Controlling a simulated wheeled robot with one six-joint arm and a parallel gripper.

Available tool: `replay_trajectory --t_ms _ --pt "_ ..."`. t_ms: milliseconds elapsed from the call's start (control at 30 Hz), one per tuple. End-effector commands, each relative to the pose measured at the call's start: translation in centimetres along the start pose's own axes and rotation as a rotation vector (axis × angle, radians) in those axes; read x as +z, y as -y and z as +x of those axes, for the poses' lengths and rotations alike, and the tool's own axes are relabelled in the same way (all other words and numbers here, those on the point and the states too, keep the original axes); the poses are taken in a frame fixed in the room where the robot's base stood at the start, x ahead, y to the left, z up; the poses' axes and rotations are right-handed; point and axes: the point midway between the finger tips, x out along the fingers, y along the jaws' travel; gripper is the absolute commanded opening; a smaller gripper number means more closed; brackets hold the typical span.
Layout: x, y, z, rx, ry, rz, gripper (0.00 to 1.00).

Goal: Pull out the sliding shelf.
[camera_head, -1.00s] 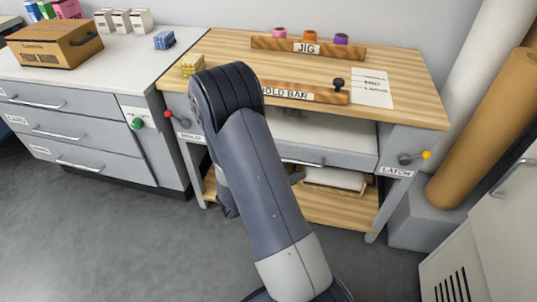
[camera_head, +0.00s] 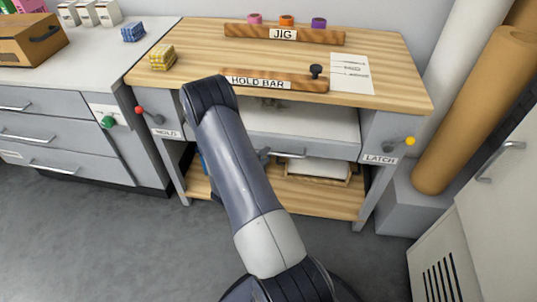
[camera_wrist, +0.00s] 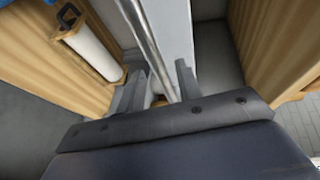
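The sliding shelf (camera_head: 310,145) is a grey front with a white surface behind it, below the wooden bench top. Its metal bar handle (camera_head: 290,154) runs across the front and also shows in the wrist view (camera_wrist: 146,38). My gripper (camera_wrist: 160,72) is open, with one finger on each side of the bar in the wrist view; I cannot tell whether either finger touches it. In the head view my arm hides most of the gripper; a fingertip shows at the handle's left end. A yellow-knobbed lever (camera_head: 410,141) labelled LATCH is right of the shelf.
A red-knobbed lever (camera_head: 140,111) labelled HOLD is on the left. The HOLD BAR (camera_head: 290,82) lies on the bench top (camera_head: 205,65). Below is a wooden lower shelf (camera_head: 310,203) with a white roll (camera_head: 318,168). Open floor is in front; a pale cabinet (camera_head: 480,220) is at right.

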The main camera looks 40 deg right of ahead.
Motion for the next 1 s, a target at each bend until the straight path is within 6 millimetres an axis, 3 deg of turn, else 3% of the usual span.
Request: replay_trajectory --t_ms 200,567,1000 --pt "0.0 0.0 2.5 0.000 -0.001 0.001 0.34" --pt "0.0 0.0 3.0 0.000 0.000 0.000 0.34" --pt "0.0 0.0 3.0 0.000 0.000 0.000 0.00"
